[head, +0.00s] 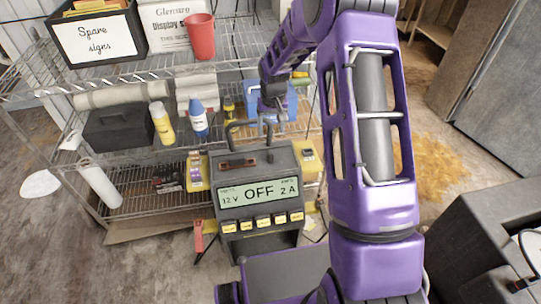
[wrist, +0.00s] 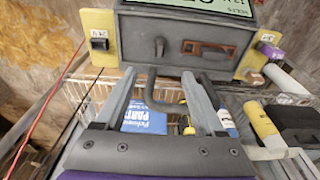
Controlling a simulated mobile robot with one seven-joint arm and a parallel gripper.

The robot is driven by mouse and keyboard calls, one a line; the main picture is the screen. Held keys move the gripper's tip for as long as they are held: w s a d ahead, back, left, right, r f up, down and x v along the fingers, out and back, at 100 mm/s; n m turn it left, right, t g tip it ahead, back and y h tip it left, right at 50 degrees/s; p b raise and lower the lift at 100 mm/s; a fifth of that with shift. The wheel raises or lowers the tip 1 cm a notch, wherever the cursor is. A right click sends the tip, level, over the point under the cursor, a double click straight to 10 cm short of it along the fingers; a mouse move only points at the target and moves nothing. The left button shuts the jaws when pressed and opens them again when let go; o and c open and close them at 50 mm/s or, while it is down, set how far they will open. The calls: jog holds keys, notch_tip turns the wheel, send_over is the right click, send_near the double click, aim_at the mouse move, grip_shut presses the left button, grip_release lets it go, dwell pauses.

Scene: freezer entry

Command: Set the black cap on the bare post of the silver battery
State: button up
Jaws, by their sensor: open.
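I cannot make out the black cap, the silver battery or its bare post in either view. My gripper (wrist: 159,75) is open, its two grey fingers reaching toward a dark grey charger box (wrist: 175,45). A bent dark tube (wrist: 152,88) on the charger shows between the fingers; I cannot tell whether they touch it. In the head view the charger (head: 256,165) stands in front of the wire shelf, its display reading OFF, 12 V and 2 A.
A wire shelf (head: 150,75) behind holds a black toolbox (head: 118,127), a yellow bottle (head: 161,123), a blue bottle (head: 199,118) and a red cup (head: 200,37). A dark box (head: 470,225) stands at the right. Bare floor shows at the left.

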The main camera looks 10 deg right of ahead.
aim_at(270, 152)
jog(key=f, duration=0.4)
jog(key=w+f+b, duration=0.1)
jog(key=f, duration=0.4)
jog(key=w+f, duration=0.1)
jog(key=f, duration=0.4)
jog(key=shift+w, duration=0.15)
jog(key=shift+r, duration=0.1)
grip_shut()
